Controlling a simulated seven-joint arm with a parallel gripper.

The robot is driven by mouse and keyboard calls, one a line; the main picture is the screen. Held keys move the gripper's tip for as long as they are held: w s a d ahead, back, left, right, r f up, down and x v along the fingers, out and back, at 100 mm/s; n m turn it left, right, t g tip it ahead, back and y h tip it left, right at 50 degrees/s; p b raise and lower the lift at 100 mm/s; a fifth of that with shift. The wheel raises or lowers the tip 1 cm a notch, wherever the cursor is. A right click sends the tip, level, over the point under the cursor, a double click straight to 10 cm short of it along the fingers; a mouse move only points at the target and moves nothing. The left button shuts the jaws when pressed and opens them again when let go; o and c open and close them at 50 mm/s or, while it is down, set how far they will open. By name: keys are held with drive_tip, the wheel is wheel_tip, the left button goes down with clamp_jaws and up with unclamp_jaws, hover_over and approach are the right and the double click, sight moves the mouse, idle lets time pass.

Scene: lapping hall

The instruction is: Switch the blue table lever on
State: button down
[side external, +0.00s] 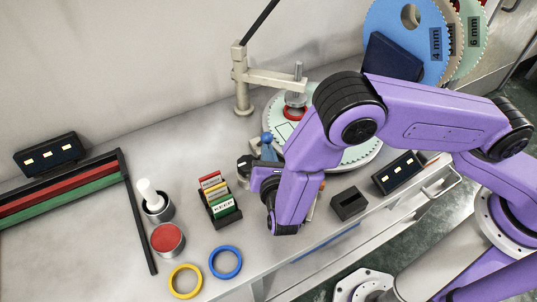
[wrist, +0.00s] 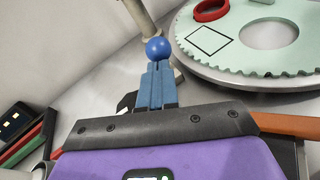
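The blue table lever shows as a round blue knob (side external: 267,138) at the left edge of the toothed round table in the side view. In the wrist view the knob (wrist: 158,48) is just past my fingertips; its stalk is hidden, so on or off cannot be read. My gripper (side external: 266,150) points at the knob from the near side. In the wrist view its two blue fingers (wrist: 157,68) lie side by side with only a narrow slit between them, so it looks shut with nothing between. Whether the tips touch the knob cannot be told.
The pale toothed table (side external: 352,157) carries a red ring (side external: 295,113); a metal post with an arm (side external: 241,90) stands behind. A card box (side external: 220,203), a red-topped tin (side external: 167,239), yellow (side external: 186,281) and blue (side external: 226,262) rings lie left and nearer. A black block (side external: 349,203) is right.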

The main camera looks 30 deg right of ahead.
sight(262, 136)
drive_tip(key=w+r+g, duration=0.2)
drive_tip(key=g, duration=0.1)
drive_tip(key=shift+w+d+r+n+y, duration=0.1)
drive_tip(key=shift+w+r+n+y, duration=0.2)
drive_tip(key=shift+w+r+y, duration=0.1)
drive_tip(key=w+r+n+g, duration=0.1)
drive_tip(key=w+g, duration=0.6)
drive_tip(key=w, duration=0.2)
drive_tip(key=shift+w+n, duration=0.2)
drive_tip(key=shift+n, duration=0.1)
drive_tip(key=shift+w, duration=0.1)
drive_tip(key=shift+r+y, duration=0.1)
drive_tip(key=shift+y, duration=0.2)
drive_tip(key=w+v, duration=0.1)
drive_tip(key=v, duration=0.9)
drive_tip(key=shift+w+r, duration=0.25)
drive_tip(key=shift+w, duration=0.15)
